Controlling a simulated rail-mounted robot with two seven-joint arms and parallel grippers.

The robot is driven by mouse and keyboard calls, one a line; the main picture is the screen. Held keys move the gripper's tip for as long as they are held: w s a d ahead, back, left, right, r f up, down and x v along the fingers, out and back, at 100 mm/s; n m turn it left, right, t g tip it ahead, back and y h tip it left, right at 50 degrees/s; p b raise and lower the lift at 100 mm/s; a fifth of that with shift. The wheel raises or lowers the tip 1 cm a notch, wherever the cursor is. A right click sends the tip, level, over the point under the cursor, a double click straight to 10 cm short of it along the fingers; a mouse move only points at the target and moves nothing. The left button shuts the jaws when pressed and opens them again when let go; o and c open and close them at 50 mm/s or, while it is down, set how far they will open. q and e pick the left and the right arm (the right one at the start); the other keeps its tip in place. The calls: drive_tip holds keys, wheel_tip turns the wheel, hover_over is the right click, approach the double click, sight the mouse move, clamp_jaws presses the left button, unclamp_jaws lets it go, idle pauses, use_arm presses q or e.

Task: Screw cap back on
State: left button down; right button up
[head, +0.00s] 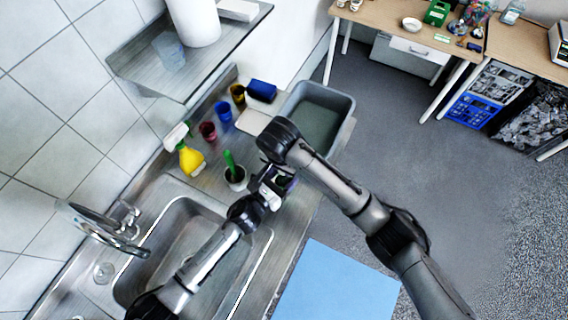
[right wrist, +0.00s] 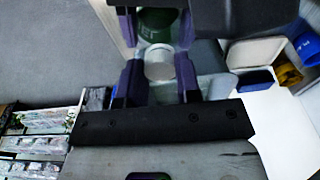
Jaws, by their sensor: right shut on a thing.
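A green bottle (right wrist: 156,24) shows at the top of the right wrist view, between the purple fingers of my left gripper (right wrist: 156,30). A white cap (right wrist: 158,62) lies in line with it, between the purple fingers of my right gripper (right wrist: 158,72), which is shut on it. The cap overlaps the end of the bottle in this view; I cannot tell whether the thread is engaged. In the head view my left gripper (head: 274,188) and right gripper (head: 280,172) meet above the counter's front edge, and largely hide the bottle and cap.
Below is a steel sink (head: 190,245) with a tap (head: 105,230). A yellow spray bottle (head: 190,158), a cup with a green brush (head: 235,178), coloured cups (head: 223,112) and a grey tub (head: 318,115) stand along the counter. A blue panel (head: 335,285) is in front.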

drive_tip(key=m, duration=0.5)
drive_tip(key=shift+a+h, duration=0.2)
drive_tip(key=shift+h, duration=0.1)
drive_tip(key=m, duration=0.4)
drive_tip(key=shift+w+d+g, duration=0.1)
drive_tip(key=shift+g, duration=0.3)
drive_tip(key=m, duration=0.3)
drive_tip(key=shift+m, duration=0.3)
drive_tip(key=m+g, duration=0.1)
drive_tip(key=m, duration=0.4)
drive_tip(key=o, duration=0.9)
drive_tip(key=shift+w, duration=0.1)
drive_tip(key=shift+c, duration=0.4)
